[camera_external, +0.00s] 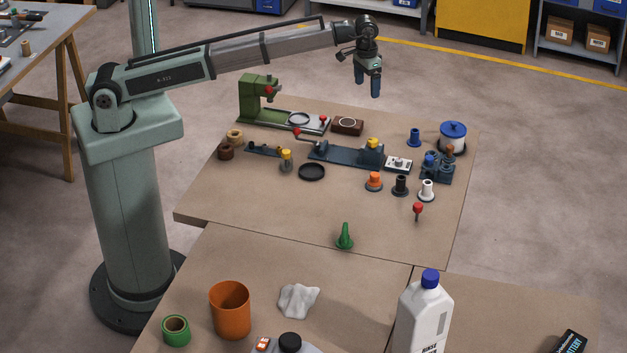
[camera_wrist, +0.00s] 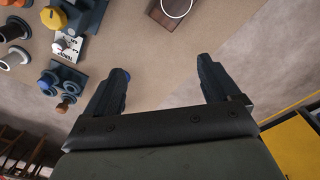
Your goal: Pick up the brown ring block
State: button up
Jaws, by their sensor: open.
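The brown ring block (camera_external: 346,131) is a dark brown block with a pale ring on its top. It lies on the brown work table near the back edge, right of the green machine. In the wrist view the block (camera_wrist: 168,21) shows at the top edge, partly cut off, beyond my fingertips. My gripper (camera_external: 368,86) hangs high above the back edge of the table, a little right of the block and apart from it. In the wrist view my gripper (camera_wrist: 163,73) has its two dark fingers spread wide with nothing between them.
Close to the block are the green machine (camera_external: 258,98) with its plate and the dark blue fixture (camera_external: 340,154). A blue-lidded jar (camera_external: 453,138) and blue peg (camera_external: 414,137) stand to the right. Table between block and blue peg is clear.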

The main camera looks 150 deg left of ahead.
jog(key=s+d+m, duration=0.3)
jog(key=d, duration=0.1)
jog(key=m, duration=0.6)
send_over(345, 122)
notch_tip(345, 122, down, 9)
jog(key=shift+a+f, duration=0.1)
jog(key=shift+a, duration=0.05)
jog(key=shift+s+f, duration=0.15)
jog(key=shift+f, duration=2.5)
jog(key=c, duration=1.2)
